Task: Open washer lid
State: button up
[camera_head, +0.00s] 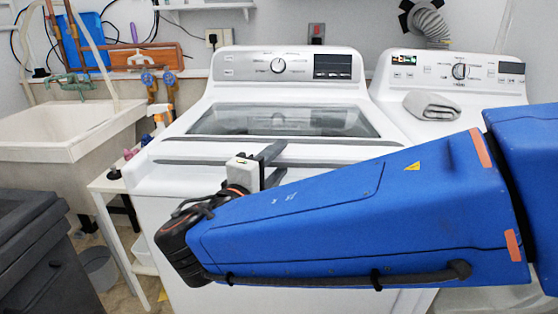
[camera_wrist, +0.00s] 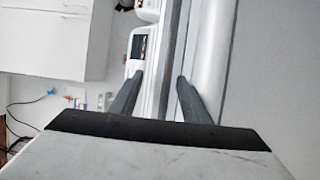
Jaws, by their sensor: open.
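The white washer (camera_head: 190,195) stands in the middle of the head view, its control panel (camera_head: 285,65) at the back. Its lid (camera_head: 285,121) has a dark glass window and lies flat and shut. A dark grey strip runs along the lid's front edge. In the wrist view, my gripper (camera_wrist: 160,76) is open, with pale and grey edges of the washer (camera_wrist: 167,60) showing between and beyond the fingers. I cannot tell whether the fingers touch the lid.
A second white machine (camera_head: 480,75) stands to the right with a folded grey cloth (camera_head: 431,105) on top. A sink (camera_head: 60,130) is at the left, and a narrow white side table (camera_head: 108,183) holds small bottles beside the washer. A dark bin (camera_head: 40,240) stands front left.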

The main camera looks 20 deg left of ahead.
jog(key=shift+w+d, duration=0.1)
jog(key=shift+w, duration=0.3)
grip_shut()
jog(key=shift+r, duration=0.15)
